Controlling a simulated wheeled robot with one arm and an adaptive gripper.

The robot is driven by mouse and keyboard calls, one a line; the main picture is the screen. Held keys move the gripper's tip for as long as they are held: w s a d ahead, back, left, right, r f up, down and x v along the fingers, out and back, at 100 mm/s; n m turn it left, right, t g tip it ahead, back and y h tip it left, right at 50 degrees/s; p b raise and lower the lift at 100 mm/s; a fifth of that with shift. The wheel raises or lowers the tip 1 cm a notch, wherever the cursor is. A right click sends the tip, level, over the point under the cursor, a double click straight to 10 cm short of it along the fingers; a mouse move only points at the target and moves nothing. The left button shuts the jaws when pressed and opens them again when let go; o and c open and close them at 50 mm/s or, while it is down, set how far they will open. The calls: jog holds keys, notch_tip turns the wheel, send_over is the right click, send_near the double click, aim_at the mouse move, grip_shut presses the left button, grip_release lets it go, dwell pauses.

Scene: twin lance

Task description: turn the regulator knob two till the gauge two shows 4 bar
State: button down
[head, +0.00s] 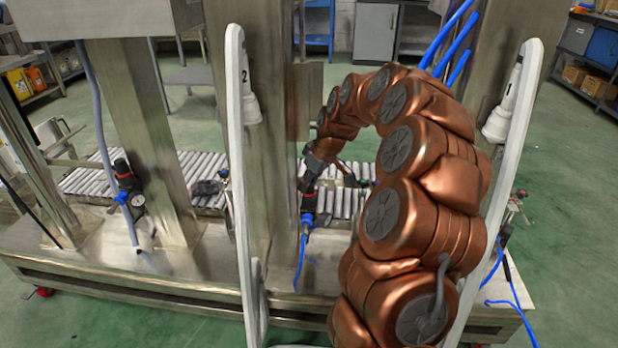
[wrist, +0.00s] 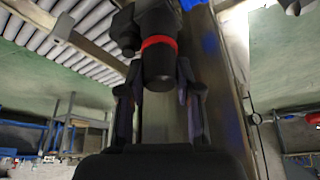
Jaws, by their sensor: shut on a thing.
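A regulator (head: 308,203) with blue fittings stands by the middle steel column in the head view. My gripper (head: 312,172) comes down on its top from above. In the wrist view, my gripper (wrist: 160,92) has one finger on each side of the regulator's black knob (wrist: 158,68), shut on it. A red ring (wrist: 159,41) runs around the regulator beyond the knob. No gauge face on this regulator can be seen. Another regulator (head: 123,172) with a round gauge (head: 138,201) is on the left column. That gauge is too small to read, and I see no number on either regulator.
Two pale lance frames stand in front, the left marked 2 (head: 236,150) and the right marked 1 (head: 515,130). A roller conveyor (head: 200,170) runs behind the columns. A blue hose (head: 300,262) hangs below the gripped regulator. Green floor (head: 570,220) is open at right.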

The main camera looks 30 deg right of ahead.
jog(key=shift+n+y+p, duration=0.35)
jog(key=shift+n+y, duration=0.15)
jog(key=shift+n, duration=0.7)
jog(key=shift+g, duration=0.3)
jog(key=c, duration=1.1)
grip_release()
jog(key=shift+o, duration=0.2)
jog(key=v, duration=1.2)
jog(key=shift+s+a, duration=0.1)
